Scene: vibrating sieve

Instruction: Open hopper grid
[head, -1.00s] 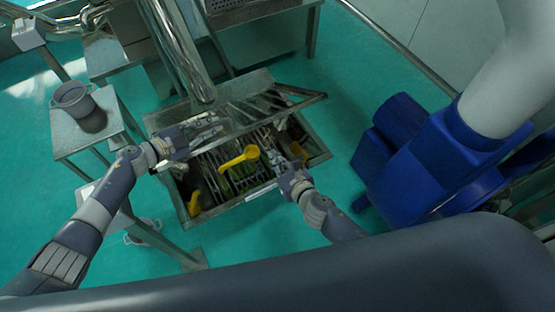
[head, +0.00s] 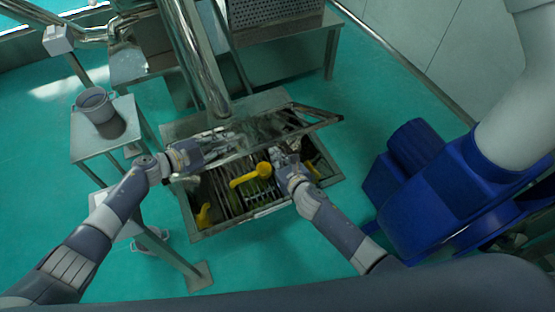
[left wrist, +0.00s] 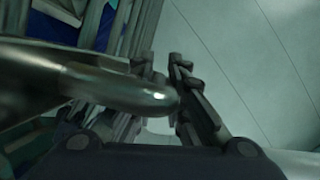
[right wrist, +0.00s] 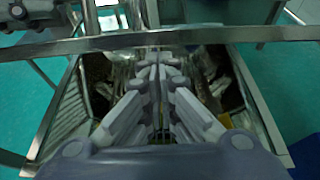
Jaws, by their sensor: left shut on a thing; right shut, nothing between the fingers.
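The hopper (head: 318,182) is a metal box sunk at floor level, with bars across its mouth. The grid (head: 318,112) is a metal frame tilted up over the hopper's far part. My left gripper (head: 228,143) is shut at the grid's left part; the exact contact is hard to see. In the left wrist view its fingers (left wrist: 165,68) are beside a shiny rounded metal bar (left wrist: 120,92). My right gripper (head: 283,157) is shut and empty, close under the frame's near edge. In the right wrist view its fingertips (right wrist: 160,55) are near a frame bar (right wrist: 240,35).
A yellow scoop (head: 250,175) lies over the hopper bars, and another yellow object (head: 203,216) is at its left. A steel pipe (head: 203,65) comes down behind. A small table with a pot (head: 95,104) stands left. A blue machine (head: 425,190) stands right.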

